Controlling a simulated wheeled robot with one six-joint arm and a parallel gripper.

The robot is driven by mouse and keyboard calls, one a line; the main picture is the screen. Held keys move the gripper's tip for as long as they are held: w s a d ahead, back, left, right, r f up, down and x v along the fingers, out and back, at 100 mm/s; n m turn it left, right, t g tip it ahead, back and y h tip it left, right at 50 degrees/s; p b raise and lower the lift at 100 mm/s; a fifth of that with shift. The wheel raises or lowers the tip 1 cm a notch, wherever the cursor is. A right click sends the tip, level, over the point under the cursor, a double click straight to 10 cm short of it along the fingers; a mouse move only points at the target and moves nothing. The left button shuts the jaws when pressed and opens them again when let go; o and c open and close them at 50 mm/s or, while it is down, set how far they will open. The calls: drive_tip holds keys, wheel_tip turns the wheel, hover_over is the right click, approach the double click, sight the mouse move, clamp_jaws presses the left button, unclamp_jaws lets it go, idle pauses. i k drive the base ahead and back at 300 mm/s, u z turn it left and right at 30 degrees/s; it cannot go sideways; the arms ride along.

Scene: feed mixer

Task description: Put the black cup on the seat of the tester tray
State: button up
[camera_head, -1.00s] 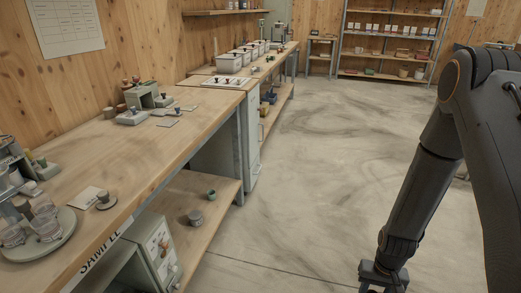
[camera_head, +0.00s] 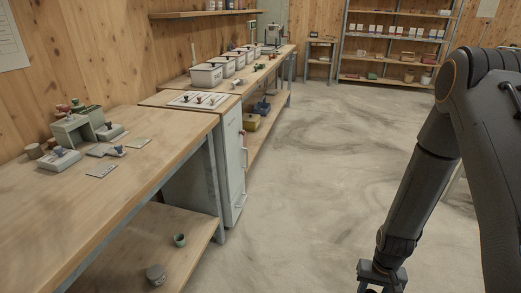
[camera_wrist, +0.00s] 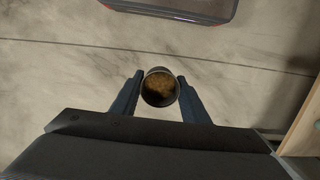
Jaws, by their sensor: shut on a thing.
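My gripper (camera_wrist: 160,78) is shut on a round dark cup (camera_wrist: 159,98) in the wrist view, with one finger on each side of it. I look down into the cup, which has a thin pale rim and brown grainy stuff inside. In the head view only the top of my gripper (camera_head: 381,278) shows at the bottom edge, and the cup is out of sight there. I cannot tell for sure which thing is the tester tray. A pale flat panel with several small knobs (camera_head: 197,99) lies on the bench beyond the near one.
The near wooden bench (camera_head: 120,185) carries grey-green blocks (camera_head: 70,131) and flat plates. White bins (camera_head: 206,75) stand farther back.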

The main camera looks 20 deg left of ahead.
sight(100, 149)
drive_tip(key=i, duration=1.85)
drive_tip(key=u, duration=2.1)
